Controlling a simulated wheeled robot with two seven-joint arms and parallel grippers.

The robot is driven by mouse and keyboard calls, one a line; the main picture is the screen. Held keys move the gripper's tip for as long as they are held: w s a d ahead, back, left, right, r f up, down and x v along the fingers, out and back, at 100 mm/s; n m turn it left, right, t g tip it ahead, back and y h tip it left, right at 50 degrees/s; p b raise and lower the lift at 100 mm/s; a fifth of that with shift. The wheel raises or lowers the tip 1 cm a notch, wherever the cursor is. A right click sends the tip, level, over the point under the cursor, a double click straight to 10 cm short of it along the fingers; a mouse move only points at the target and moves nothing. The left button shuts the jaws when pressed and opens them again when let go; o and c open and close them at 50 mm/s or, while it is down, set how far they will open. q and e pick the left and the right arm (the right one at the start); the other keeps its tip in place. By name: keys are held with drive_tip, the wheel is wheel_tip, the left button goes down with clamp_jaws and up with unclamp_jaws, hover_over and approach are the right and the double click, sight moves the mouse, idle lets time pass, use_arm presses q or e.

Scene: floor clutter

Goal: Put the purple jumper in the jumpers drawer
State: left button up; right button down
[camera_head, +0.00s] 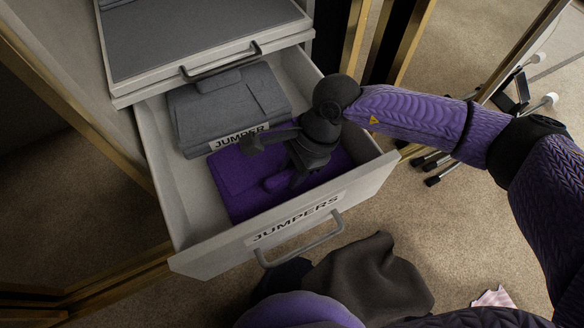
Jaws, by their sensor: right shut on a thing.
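The purple jumper (236,184) lies folded inside the open jumpers drawer (160,170), in its front part. My right gripper (268,160) is down in the drawer over the jumper. It is shut on the purple jumper; its wrist and fingers cover part of the cloth. A folded grey jumper (215,105) lies behind it in the drawer, with a small label at its front edge. The drawer front carries a "JUMPERS" label and a bar handle (300,240). My left gripper is not in view.
A closed upper drawer (190,45) with a handle sits above the open one. A dark grey cloth (370,280) lies on the carpet below the drawer, and a small pinkish striped cloth (492,298) lies at the lower right. A rack's legs (440,165) stand on the right.

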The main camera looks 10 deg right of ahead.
drive_tip(key=shift+c, duration=2.2)
unclamp_jaws()
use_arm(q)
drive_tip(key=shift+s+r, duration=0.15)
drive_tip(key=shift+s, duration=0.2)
use_arm(e)
drive_tip(key=shift+o, duration=0.2)
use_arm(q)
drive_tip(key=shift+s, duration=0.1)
use_arm(e)
drive_tip(key=p+v, duration=0.5)
drive_tip(key=v, duration=0.6)
drive_tip(key=shift+r, duration=0.1)
use_arm(q)
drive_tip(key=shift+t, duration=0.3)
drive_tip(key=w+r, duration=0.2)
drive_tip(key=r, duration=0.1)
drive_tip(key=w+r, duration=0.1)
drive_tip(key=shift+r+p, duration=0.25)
drive_tip(key=shift+p, duration=0.1)
use_arm(e)
drive_tip(key=shift+d+r, duration=0.25)
drive_tip(key=shift+r, duration=0.15)
